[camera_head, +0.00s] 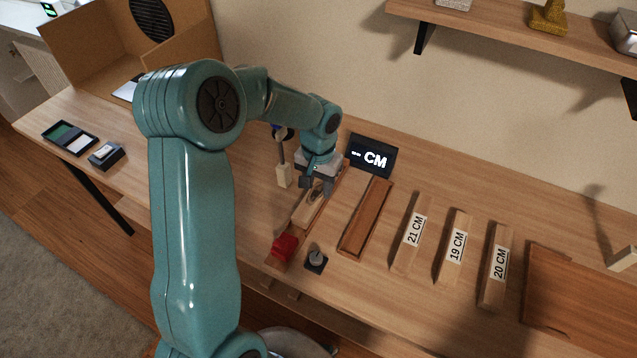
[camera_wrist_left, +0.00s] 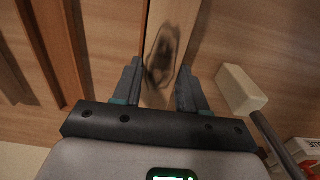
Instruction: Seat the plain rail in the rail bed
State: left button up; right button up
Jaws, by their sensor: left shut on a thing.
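The plain rail (camera_head: 306,210) is a pale, unlabelled wooden bar with a dark mark on its top. It lies in or on a wooden fixture with a red block (camera_head: 286,245) at its near end; I cannot tell how deep it sits. My left gripper (camera_head: 317,188) is shut on the rail near its far part. In the wrist view the rail (camera_wrist_left: 168,45) runs between both fingers. A reddish-brown trough (camera_head: 365,218), which looks like the rail bed, lies empty just right of the fixture. My right gripper is out of view.
A display reading "-- CM" (camera_head: 372,157) stands behind. Bars marked 21 CM (camera_head: 412,232), 19 CM (camera_head: 456,247) and 20 CM (camera_head: 497,265) lie to the right. A pale block on a rod (camera_head: 284,176) is close left of the gripper. A small dark knob (camera_head: 316,260) sits in front.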

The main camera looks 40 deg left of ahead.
aim_at(318, 189)
pick_arm(q)
jog(key=shift+f, duration=0.15)
jog(key=o, duration=1.2)
notch_tip(318, 189, up, 16)
jog(key=shift+r+p, duration=0.2)
jog(key=shift+p, duration=0.2)
jog(key=shift+s, duration=0.1)
